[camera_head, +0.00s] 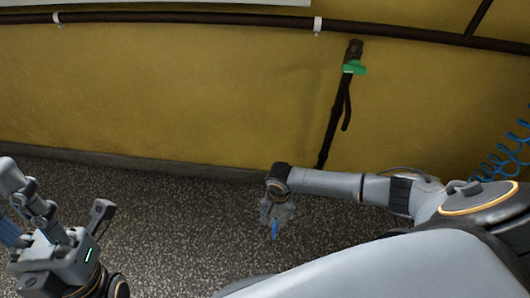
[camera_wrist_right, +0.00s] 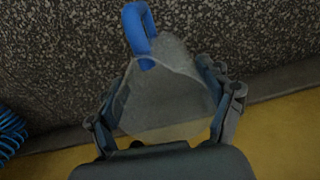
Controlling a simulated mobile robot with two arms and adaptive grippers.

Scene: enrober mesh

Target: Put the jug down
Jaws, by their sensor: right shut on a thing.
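The jug is a clear, greyish vessel with a blue handle. In the right wrist view the jug (camera_wrist_right: 165,95) sits between the two fingers of my right gripper (camera_wrist_right: 165,92), which is shut on it, with the blue handle pointing to the top of the picture. In the head view my right gripper (camera_head: 278,208) holds the jug out over the speckled floor; the blue handle (camera_head: 274,229) shows below the fingers, while the jug's body is small and hard to make out. My left gripper (camera_head: 32,205) is at the lower left, away from the jug; its finger opening is unclear.
The dark speckled floor (camera_head: 190,220) is clear between the grippers. A yellow wall (camera_head: 180,90) stands behind it, with a dark horizontal pipe (camera_head: 200,18) and a vertical pipe with a green valve handle (camera_head: 354,67). A blue coiled hose (camera_head: 500,155) hangs at the right.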

